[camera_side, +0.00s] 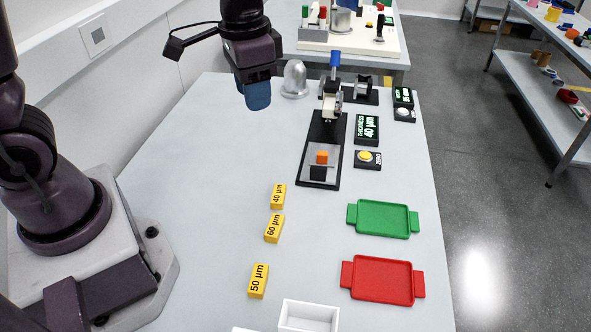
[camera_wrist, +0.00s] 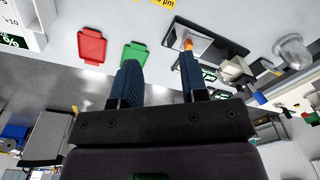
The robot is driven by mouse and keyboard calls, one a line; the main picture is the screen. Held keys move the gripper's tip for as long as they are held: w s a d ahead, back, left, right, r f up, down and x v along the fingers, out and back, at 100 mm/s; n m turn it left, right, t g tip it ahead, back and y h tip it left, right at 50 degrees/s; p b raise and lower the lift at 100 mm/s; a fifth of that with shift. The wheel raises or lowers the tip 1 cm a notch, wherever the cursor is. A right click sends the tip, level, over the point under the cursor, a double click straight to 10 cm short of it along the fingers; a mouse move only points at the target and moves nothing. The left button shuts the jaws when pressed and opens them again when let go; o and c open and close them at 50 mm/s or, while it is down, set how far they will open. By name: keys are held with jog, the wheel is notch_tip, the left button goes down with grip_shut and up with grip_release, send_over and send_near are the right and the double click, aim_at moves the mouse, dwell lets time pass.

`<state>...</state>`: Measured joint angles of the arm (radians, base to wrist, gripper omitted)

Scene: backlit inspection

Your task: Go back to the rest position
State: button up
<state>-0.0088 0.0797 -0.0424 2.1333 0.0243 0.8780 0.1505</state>
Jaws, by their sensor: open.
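My gripper (camera_side: 258,97) hangs in the air over the far left part of the white table, left of the silver dome. Its blue fingers are seen nearly edge-on there. In the wrist view my gripper (camera_wrist: 160,78) shows two blue fingers apart with nothing between them. An orange block (camera_side: 322,157) sits on the black-based gauge stand (camera_side: 325,130), clear of the gripper; the block also shows in the wrist view (camera_wrist: 188,44).
Yellow labelled blocks for 40 (camera_side: 278,196), 60 (camera_side: 273,229) and 50 µm (camera_side: 258,281) stand mid-table. A green tray (camera_side: 383,219) and a red tray (camera_side: 382,280) lie right. A silver dome (camera_side: 294,80) and thickness display (camera_side: 367,129) stand near the gauge. A white box (camera_side: 308,316) is in front.

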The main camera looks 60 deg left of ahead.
jog(key=s+r+n+t, duration=0.2)
jog(key=s+r+t, duration=0.3)
jog(key=s+r, duration=0.4)
jog(key=s, duration=0.3)
jog(key=shift+a+r, duration=0.15)
jog(key=shift+a, duration=0.2)
